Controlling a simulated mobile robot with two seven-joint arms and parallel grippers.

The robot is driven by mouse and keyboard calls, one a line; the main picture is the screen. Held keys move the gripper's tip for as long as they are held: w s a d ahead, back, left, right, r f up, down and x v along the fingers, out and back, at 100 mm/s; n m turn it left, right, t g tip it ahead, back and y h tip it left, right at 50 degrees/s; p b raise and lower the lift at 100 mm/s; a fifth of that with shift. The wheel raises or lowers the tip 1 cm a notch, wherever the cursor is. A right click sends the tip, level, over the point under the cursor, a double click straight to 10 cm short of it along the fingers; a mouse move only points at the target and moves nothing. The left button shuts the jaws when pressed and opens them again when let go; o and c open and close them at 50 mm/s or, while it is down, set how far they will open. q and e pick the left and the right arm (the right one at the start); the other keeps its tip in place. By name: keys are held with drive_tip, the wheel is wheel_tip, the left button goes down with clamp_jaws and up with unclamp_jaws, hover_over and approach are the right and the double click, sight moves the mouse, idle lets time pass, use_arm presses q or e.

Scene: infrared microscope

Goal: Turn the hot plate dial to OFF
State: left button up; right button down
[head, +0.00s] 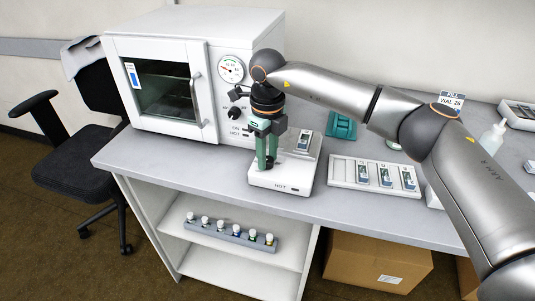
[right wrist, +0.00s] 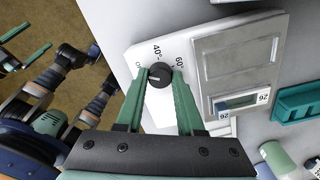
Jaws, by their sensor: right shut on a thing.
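The white hot plate (head: 262,178) stands near the front edge of the bench, with a metal top. In the right wrist view its white panel (right wrist: 193,52) carries a round black dial (right wrist: 159,75) with 40° and 60° marks around it. A white pointer line shows on the dial; its exact setting is hard to read. My right gripper (head: 266,165) points down over the panel. Its green fingertips (right wrist: 159,77) are shut on the dial, one on each side. In the head view the fingers hide the dial.
A labelled slide (head: 303,140) lies on the hot plate's top. A slide tray (head: 345,180) lies to the right, a teal holder (head: 341,126) behind. Vials (head: 231,232) stand on the shelf below.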

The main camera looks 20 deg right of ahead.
sight(268, 159)
drive_tip(key=shift+r, duration=0.1)
drive_tip(key=c, duration=0.5)
unclamp_jaws()
wheel_tip(268, 159, up, 12)
drive_tip(key=shift+r, duration=0.2)
idle(0.5)
